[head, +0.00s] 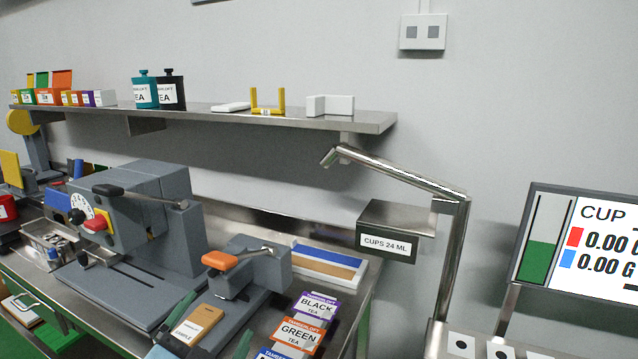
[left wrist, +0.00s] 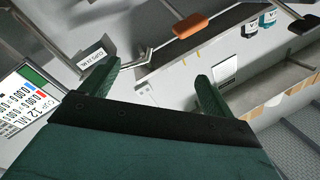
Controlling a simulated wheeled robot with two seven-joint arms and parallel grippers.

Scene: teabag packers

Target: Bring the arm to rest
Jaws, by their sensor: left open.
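My left gripper (head: 216,322) is at the bottom of the head view, low over the front of the steel bench, with its two dark green fingers spread. A tan and white labelled packet (head: 197,325) shows between the fingers in that view; I cannot tell whether it touches them. In the left wrist view the same gripper (left wrist: 155,74) has its fingers wide apart with nothing held between them. My right gripper is in neither view.
A grey machine with a dial (head: 150,215) and a smaller orange-handled press (head: 245,270) stand close by. Tea packets (head: 300,335) lie right of the gripper. A cup dispenser (head: 395,230) and display (head: 585,245) stand at right. A shelf (head: 370,120) runs above.

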